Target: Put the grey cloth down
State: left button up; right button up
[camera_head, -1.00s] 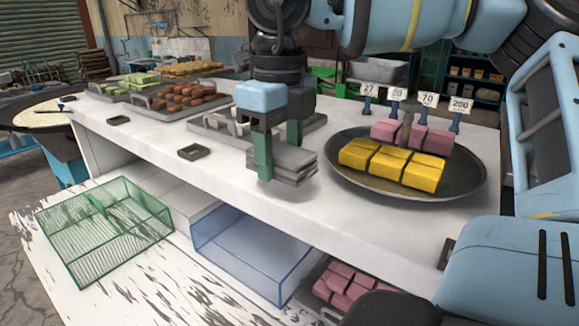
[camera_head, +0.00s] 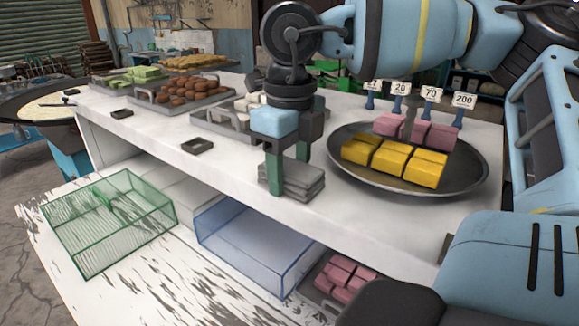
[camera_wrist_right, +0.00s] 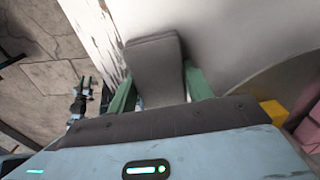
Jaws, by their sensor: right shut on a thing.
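The grey cloth (camera_head: 296,184) is a folded, layered stack by the front edge of the white counter (camera_head: 250,205), left of the round dark pan. My right gripper (camera_head: 289,170) reaches down from above, with its green fingers shut on the cloth. The cloth looks at or very close to the counter top; I cannot tell whether it touches. In the right wrist view the cloth (camera_wrist_right: 157,68) lies between the green fingers (camera_wrist_right: 160,90). A small dark shape with green tips, seemingly my left gripper (camera_wrist_right: 83,92), shows at the left there; its opening is unclear.
The round pan (camera_head: 340,180) with yellow and pink blocks stands close to the right. Number signs (camera_head: 464,100) stand behind it. Trays of food (camera_head: 180,108) line the counter's back left. Below are a green wire basket (camera_head: 75,240) and a clear blue bin (camera_head: 205,235).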

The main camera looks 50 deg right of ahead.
aim_at(289, 167)
jog(key=shift+s+f, duration=0.1)
jog(key=shift+f, duration=0.2)
jog(key=o, duration=0.9)
jog(key=shift+f, duration=0.1)
jog(key=shift+o, duration=0.5)
jog(key=shift+s+d+f, duration=0.1)
jog(key=shift+f, duration=0.05)
notch_tip(289, 167, up, 13)
jog(key=shift+r, duration=0.2)
jog(key=shift+w+f, duration=0.1)
jog(key=shift+w, duration=0.1)
